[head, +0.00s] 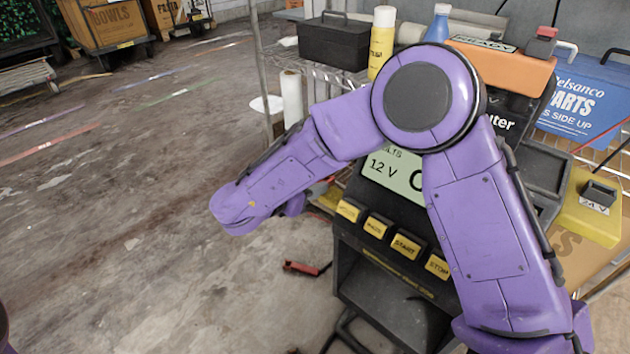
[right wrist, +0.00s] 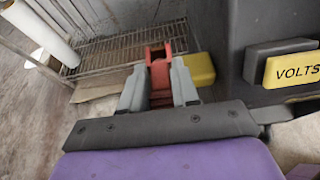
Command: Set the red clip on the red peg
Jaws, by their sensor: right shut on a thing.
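The red clip (right wrist: 158,62) is between the two grey fingers of my right gripper (right wrist: 160,76) in the right wrist view. The gripper is shut on it. In the head view my right forearm hides most of this gripper, and only a small reddish bit (head: 319,188) shows beside the charger. I cannot make out for certain which part is the red peg. My left gripper is out of view.
The dark charger (head: 385,288), with a 12 V screen and yellow-labelled buttons, stands close beside the gripper. A wire shelf (right wrist: 115,50) and a yellow block (right wrist: 198,68) lie beyond the clip. A red-and-black item (head: 303,268) lies low down. Open floor (head: 130,230) extends left.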

